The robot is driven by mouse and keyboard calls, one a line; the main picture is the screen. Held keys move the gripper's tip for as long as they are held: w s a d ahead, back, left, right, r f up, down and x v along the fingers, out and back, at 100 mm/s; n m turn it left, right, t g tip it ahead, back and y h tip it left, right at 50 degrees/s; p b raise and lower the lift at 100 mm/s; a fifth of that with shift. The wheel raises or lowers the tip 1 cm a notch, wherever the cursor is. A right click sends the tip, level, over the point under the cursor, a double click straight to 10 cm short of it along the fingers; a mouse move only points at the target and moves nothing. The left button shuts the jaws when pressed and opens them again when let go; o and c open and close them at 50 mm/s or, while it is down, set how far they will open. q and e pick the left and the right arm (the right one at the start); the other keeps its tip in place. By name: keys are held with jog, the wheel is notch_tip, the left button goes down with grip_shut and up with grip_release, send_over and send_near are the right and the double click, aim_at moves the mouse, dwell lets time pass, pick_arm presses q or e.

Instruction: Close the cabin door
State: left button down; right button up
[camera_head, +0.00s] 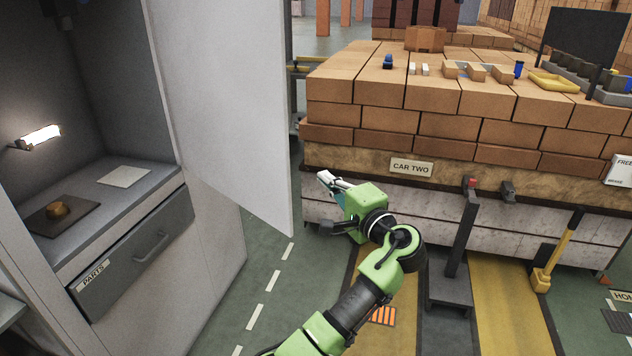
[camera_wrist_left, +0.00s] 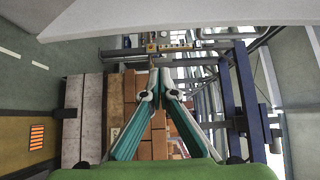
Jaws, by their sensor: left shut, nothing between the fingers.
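The cabin door (camera_head: 232,95) is a plain pale grey panel that stands open at the left middle of the head view, swung out from the grey cabin on the left. A pale panel along the top of the left wrist view (camera_wrist_left: 190,12) looks like the same door. My left gripper (camera_head: 326,180) is green with its fingers shut and empty. It is just right of the door's free edge, near its lower part, and appears apart from it. Its fingertips meet in the left wrist view (camera_wrist_left: 160,84). My right gripper is not in view.
Inside the cabin are a lit lamp (camera_head: 40,136), a shelf with a paper (camera_head: 125,177) and a parts drawer (camera_head: 135,255). A brick-loaded car (camera_head: 345,165) stands right of my gripper. A dark post (camera_head: 462,235) stands before it. Green floor (camera_head: 262,262) is clear below the door.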

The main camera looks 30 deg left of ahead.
pick_arm(q)
jog(key=w+a+p, duration=0.1)
jog(key=a+p, duration=0.2)
jog(key=a, duration=0.5)
jog(key=shift+a+f+p, duration=0.15)
jog(key=shift+f+p, duration=0.05)
jog(key=shift+p, duration=0.1)
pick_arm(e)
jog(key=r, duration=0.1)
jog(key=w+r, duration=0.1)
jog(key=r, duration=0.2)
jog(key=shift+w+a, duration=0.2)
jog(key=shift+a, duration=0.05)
